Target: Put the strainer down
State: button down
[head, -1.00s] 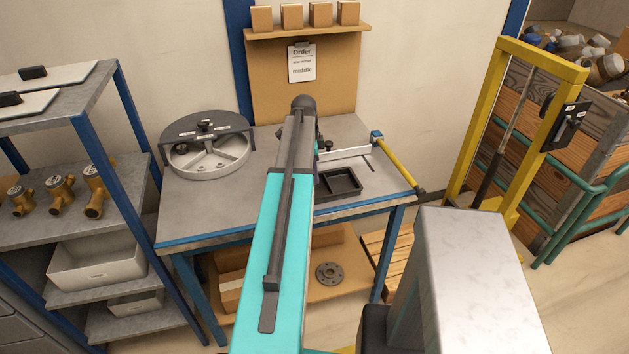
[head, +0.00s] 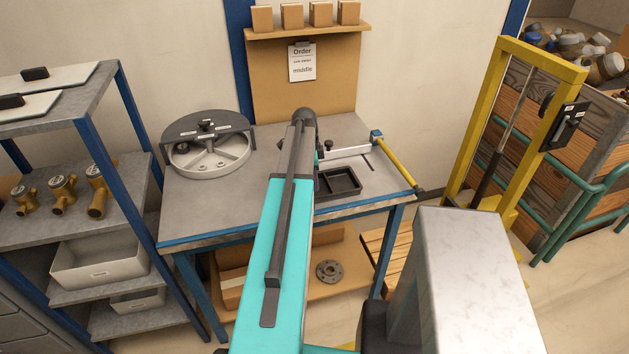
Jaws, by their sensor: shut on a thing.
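I cannot make out the strainer in the head view. My teal and grey arm stretches over the workbench (head: 225,222) and hides the area behind its far end. My gripper's jaws and anything in them are hidden behind the arm. A small dark piece shows just right of the arm's end, but I cannot tell what it belongs to.
A round compartmented tray (head: 208,172) with a dark raised cover stands on the bench's left. A black two-part tray (head: 338,182) and a yellow-handled lever (head: 397,163) are right of my arm. Brass meters (head: 62,193) stand on the left shelf. A yellow frame (head: 478,140) stands right.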

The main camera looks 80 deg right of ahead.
jog(key=c, duration=1.7)
grip_release()
jog(key=shift+r, duration=0.2)
jog(key=shift+w+a+r+b, duration=0.2)
jog(key=shift+r+b, duration=0.45)
jog(key=shift+r, duration=1.35)
jog(key=shift+w+d+r+b, duration=0.1)
jog(key=shift+w+r+b, duration=0.35)
jog(key=shift+r, duration=1.5)
jog(key=shift+w+a+r+b, duration=0.1)
jog(key=shift+r+b, duration=0.7)
jog(key=shift+r, duration=1.2)
jog(key=shift+r, duration=0.1)
